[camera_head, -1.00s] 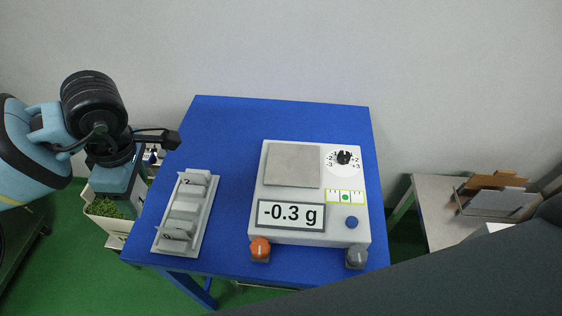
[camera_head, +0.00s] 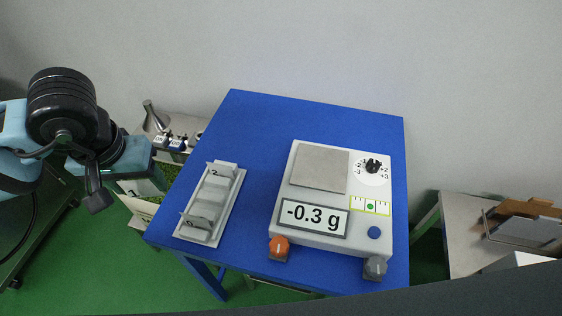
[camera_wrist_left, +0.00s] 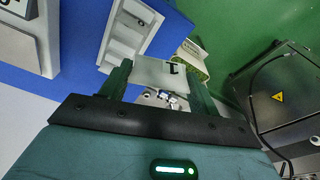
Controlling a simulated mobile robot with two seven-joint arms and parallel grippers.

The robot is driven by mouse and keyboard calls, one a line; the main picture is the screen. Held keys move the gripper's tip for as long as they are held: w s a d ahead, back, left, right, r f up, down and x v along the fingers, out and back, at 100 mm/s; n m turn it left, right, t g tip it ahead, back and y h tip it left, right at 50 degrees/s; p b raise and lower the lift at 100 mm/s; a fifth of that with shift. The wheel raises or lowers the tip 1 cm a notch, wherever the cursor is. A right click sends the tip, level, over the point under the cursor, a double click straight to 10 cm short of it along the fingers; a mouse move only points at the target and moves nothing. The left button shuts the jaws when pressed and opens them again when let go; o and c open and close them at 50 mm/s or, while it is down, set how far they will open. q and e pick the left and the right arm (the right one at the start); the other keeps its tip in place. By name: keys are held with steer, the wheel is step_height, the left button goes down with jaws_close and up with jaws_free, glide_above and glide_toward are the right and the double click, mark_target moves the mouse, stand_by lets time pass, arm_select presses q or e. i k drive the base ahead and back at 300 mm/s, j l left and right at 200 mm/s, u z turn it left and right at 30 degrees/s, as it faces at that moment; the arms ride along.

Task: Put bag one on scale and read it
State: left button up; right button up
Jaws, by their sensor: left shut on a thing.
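My left gripper (camera_wrist_left: 160,88) is shut on bag one (camera_wrist_left: 158,72), a pale bag marked "1", held between its two dark green fingers. The white scale (camera_head: 300,236) stands on the table with a bare grey weighing plate (camera_head: 319,168). Its display (camera_head: 312,217) reads -0.3 g. My right gripper is not in view.
A grey rack (camera_head: 229,208) with bags in it, one marked "2", lies left of the scale. An orange knob (camera_head: 279,246) and a grey knob (camera_head: 375,267) sit at the scale's front. Blue table (camera_head: 315,110) is clear behind the scale. A side table (camera_head: 455,213) stands at right.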

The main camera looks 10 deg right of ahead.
mark_target(321, 166)
steer(key=l+z, duration=0.2)
steer(key=z, duration=0.15)
steer(key=l+z, duration=0.25)
steer(key=z, duration=0.15)
steer(key=l+z, duration=0.2)
steer(key=z, duration=0.15)
